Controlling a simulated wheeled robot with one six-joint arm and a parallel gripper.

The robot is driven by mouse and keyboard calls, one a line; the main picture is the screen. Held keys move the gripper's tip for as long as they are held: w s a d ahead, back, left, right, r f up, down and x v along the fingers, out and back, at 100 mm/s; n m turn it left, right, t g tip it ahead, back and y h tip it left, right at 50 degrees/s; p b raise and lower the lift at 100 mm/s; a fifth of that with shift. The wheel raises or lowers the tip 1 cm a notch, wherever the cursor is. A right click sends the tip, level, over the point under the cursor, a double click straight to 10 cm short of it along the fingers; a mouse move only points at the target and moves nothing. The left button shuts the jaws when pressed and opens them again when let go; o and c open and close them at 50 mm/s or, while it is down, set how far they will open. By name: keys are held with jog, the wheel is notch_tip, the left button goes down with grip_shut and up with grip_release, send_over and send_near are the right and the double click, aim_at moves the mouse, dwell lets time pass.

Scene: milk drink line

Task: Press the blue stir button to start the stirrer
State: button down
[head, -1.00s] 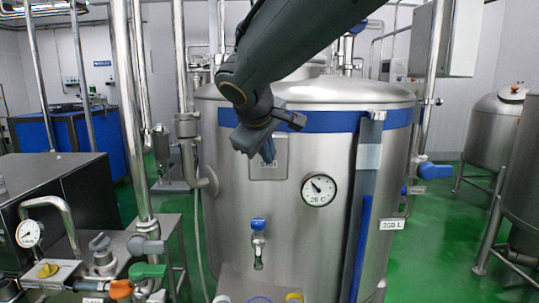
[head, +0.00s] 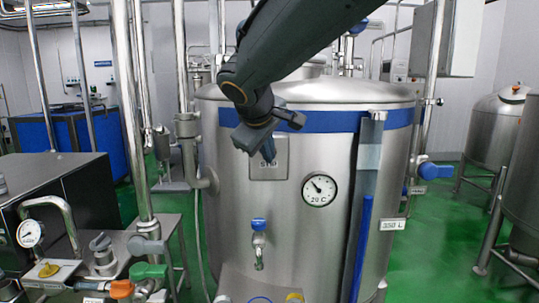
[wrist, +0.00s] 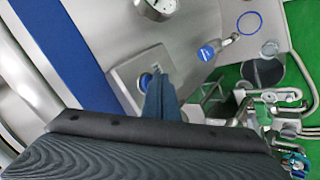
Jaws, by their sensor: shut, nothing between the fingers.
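The blue stir button (wrist: 146,79) sits on a square grey plate (wrist: 128,72) on the front of the steel tank. In the head view the plate (head: 282,160) shows behind my gripper, with its lettering partly covered, and the button is hidden. My gripper (head: 268,150) is shut and empty, its fingers pointing at the plate. In the wrist view my gripper's fingers (wrist: 158,97) are right beside the button and overlap its edge. I cannot tell whether they touch it.
The large tank (head: 305,240) carries a dial gauge (head: 319,189) right of the plate and a blue-handled tap (head: 258,225) below it. A clear level tube (head: 366,190) runs down on the right. Steel pipes (head: 188,100) stand left of the tank.

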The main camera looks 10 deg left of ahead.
jog(key=shift+w, duration=0.35)
dwell(0.3)
jog(key=shift+s, duration=0.2)
jog(key=shift+s+d+b, duration=0.15)
jog(key=shift+s+b, duration=0.2)
jog(key=shift+s, duration=0.35)
jog(key=s+d+b, duration=0.1)
jog(key=s, duration=0.5)
jog(key=shift+d, duration=0.2)
jog(key=d+f+m+g+h, duration=0.1)
jog(key=d+f+m+g, duration=0.1)
jog(key=d+f, duration=0.8)
jog(key=s+d+f+m+g, duration=0.2)
jog(key=s+d+f+m, duration=0.1)
jog(key=d+f, duration=0.4)
jog(key=s+d+f+m+g+b, duration=0.1)
jog(key=s+d+f+m, duration=0.3)
jog(key=d+f, duration=0.3)
jog(key=s+d+f+m+g, duration=0.2)
jog(key=s+d+f+m, duration=0.1)
jog(key=s+d+f, duration=0.2)
jog(key=d+f, duration=0.2)
jog(key=d, duration=0.1)
jog(key=shift+s+m+g+y, duration=0.3)
jog(key=shift+s, duration=0.1)
